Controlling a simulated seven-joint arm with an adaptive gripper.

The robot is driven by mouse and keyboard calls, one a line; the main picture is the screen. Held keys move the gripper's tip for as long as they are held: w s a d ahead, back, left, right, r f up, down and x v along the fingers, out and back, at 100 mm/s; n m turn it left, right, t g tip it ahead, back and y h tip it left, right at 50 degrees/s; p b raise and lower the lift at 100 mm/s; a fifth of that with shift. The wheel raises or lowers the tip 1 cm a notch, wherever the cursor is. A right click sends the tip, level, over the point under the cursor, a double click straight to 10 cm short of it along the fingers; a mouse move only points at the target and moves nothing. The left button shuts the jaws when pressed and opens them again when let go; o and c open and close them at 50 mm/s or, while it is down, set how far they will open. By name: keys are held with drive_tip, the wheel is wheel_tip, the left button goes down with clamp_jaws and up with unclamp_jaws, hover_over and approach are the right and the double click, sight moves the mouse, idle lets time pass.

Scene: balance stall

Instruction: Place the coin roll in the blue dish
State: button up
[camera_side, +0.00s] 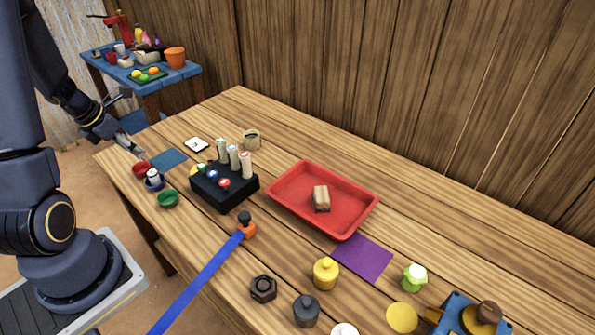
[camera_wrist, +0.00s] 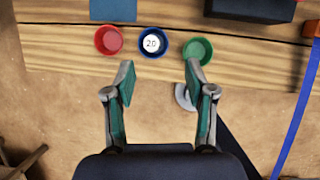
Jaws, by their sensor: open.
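The coin roll (camera_side: 153,174) is a short white cylinder standing upright inside the blue dish (camera_side: 155,186). In the wrist view the coin roll (camera_wrist: 152,43) shows its round white top marked "20", ringed by the blue dish (camera_wrist: 139,49). My gripper (camera_side: 137,152) is at the left end of the table, near the dishes. In the wrist view my gripper (camera_wrist: 160,78) is open and empty, its fingers spread apart. The dish appears beyond the gap between the fingertips, with nothing touching the roll.
A red dish (camera_side: 141,168) and a green dish (camera_side: 168,198) flank the blue one. A black rack (camera_side: 226,195) with several upright rolls stands to the right. A red tray (camera_side: 289,213) holds a banded block.

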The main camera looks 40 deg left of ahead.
drive_tip(key=w+d+r+m+t+h, duration=0.1)
drive_tip(key=w+d+r+m, duration=0.2)
drive_tip(key=d+r+m, duration=0.45)
drive_tip(key=w+d+r+m+h, duration=0.1)
drive_tip(key=w+d+r+m, duration=0.3)
drive_tip(key=d+m, duration=0.5)
drive_tip(key=s+d+r+m, duration=0.3)
drive_tip(key=d+m, duration=0.3)
drive_tip(key=m, duration=0.4)
drive_tip(key=s+d+r+m+y, duration=0.1)
drive_tip(key=s+d+r+m, duration=0.3)
drive_tip(key=m, duration=0.7)
drive_tip(key=s+d, duration=0.2)
drive_tip(key=shift+s+d, duration=0.15)
drive_tip(key=shift+d, duration=0.25)
